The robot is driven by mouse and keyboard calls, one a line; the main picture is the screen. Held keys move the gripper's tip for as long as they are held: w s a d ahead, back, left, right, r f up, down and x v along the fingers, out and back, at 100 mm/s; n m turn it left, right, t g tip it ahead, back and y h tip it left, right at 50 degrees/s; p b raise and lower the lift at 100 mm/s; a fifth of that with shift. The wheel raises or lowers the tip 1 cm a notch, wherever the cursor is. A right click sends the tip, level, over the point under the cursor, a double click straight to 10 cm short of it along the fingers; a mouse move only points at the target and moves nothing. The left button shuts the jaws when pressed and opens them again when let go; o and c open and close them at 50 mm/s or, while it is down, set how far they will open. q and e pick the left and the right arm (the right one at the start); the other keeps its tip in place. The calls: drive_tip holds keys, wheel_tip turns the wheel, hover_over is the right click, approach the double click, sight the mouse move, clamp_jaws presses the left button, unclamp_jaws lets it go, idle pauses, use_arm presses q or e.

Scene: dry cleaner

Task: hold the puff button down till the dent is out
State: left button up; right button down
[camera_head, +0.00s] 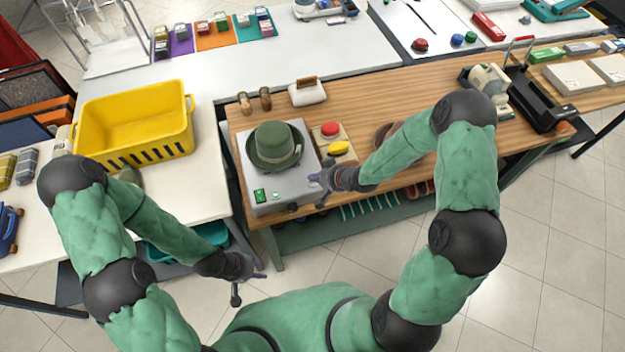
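A green felt hat (273,146) sits on a grey metal box (285,190) on the wooden bench. No dent can be made out on the hat from here. A round red button (330,129) is on a small wooden board just right of the box, with a yellow piece (338,148) in front of it. Which control is the puff button I cannot tell. My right gripper (322,180) is over the box's front right corner, apart from the red button; its fingers are too small to read. My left gripper (249,284) hangs empty in front of the bench, fingers spread.
A green switch (260,196) is at the box's front left. Behind the box lie two wooden-handled pieces (255,101) and a white block with a wooden handle (308,92). A yellow basket (137,120) stands left. A brown object (385,134) is partly behind my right arm.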

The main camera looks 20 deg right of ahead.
drive_tip(key=shift+r+p, duration=0.35)
drive_tip(key=shift+r, duration=0.2)
drive_tip(key=shift+r, duration=0.1)
wheel_tip(320, 180, up, 5)
drive_tip(key=p, duration=0.4)
drive_tip(key=shift+p, duration=0.3)
drive_tip(key=shift+s+f, duration=0.1)
drive_tip(key=shift+f, duration=0.1)
drive_tip(key=s+a+f+m+g+h, duration=0.15)
drive_tip(key=s+f+g, duration=0.35)
drive_tip(key=s, duration=0.7)
drive_tip(key=s+a+f+m+g, duration=0.1)
drive_tip(key=s+a+f+g, duration=0.15)
drive_tip(key=s+f, duration=0.65)
wheel_tip(320, 180, down, 11)
drive_tip(key=s+a+n+b, duration=0.1)
drive_tip(key=b, duration=1.4)
drive_tip(key=shift+a+r+t, duration=0.2)
drive_tip(key=shift+a+t, duration=0.15)
